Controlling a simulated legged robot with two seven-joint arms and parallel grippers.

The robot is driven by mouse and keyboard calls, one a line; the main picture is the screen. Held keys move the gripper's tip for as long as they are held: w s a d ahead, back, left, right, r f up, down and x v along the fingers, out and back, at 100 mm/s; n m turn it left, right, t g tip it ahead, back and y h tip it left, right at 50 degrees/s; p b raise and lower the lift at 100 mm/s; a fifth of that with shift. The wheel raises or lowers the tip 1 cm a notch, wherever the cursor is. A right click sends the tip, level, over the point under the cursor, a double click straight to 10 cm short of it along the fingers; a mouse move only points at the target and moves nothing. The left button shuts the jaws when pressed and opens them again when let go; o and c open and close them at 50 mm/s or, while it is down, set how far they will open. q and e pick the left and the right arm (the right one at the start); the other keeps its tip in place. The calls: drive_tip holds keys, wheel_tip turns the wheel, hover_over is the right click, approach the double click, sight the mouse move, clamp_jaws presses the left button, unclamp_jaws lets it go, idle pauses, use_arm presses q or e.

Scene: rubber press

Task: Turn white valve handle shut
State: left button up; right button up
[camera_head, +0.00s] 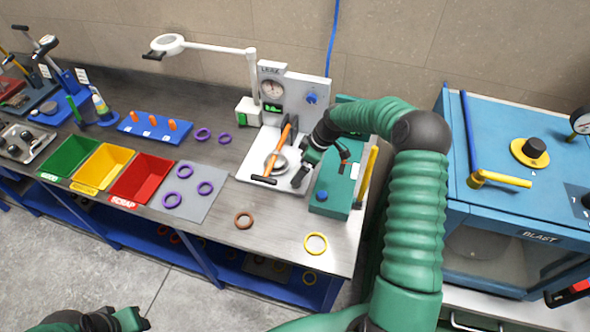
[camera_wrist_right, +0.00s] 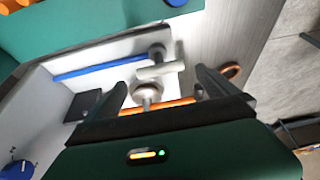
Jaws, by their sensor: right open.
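The white valve handle (camera_wrist_right: 160,70) shows in the right wrist view as a short pale crossbar, beside a round metal part (camera_wrist_right: 147,91) on a stem. My right gripper (camera_wrist_right: 165,90) is open, with one dark finger on each side of these parts. I cannot tell whether either finger touches the handle. In the head view my right gripper (camera_head: 300,172) is over the right side of the press's white base (camera_head: 251,166), and its hand and arm hide much of the handle's area. My left gripper (camera_head: 130,321) is low at the left, away from the bench; its jaw opening is unclear.
An orange lever (camera_head: 284,140) with a black grip crosses the press close to my right gripper. The gauge panel (camera_head: 293,92) stands behind. A green box (camera_head: 338,184) is close on the right, with a blue blast cabinet (camera_head: 540,115) beyond. Bench front holds loose rings.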

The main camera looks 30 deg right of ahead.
sight(297, 170)
drive_tip(key=f, duration=0.1)
drive_tip(key=w+f, duration=0.1)
drive_tip(key=f, duration=0.1)
drive_tip(key=shift+w+f+p, duration=0.3)
drive_tip(key=shift+w+f, duration=0.05)
drive_tip(key=shift+f, duration=0.05)
drive_tip(key=shift+a+f, duration=0.2)
drive_tip(key=shift+f, duration=0.15)
drive_tip(key=shift+s+a+f, duration=0.1)
drive_tip(key=shift+s+a, duration=0.05)
drive_tip(key=shift+s, duration=0.1)
drive_tip(key=shift+s+a, duration=0.1)
drive_tip(key=shift+a, duration=0.4)
drive_tip(key=shift+w, duration=0.35)
drive_tip(key=c, duration=0.5)
drive_tip(key=shift+s+d, duration=0.1)
drive_tip(key=shift+d, duration=0.25)
drive_tip(key=c, duration=0.7)
drive_tip(key=shift+a, duration=0.1)
drive_tip(key=shift+c, duration=0.8)
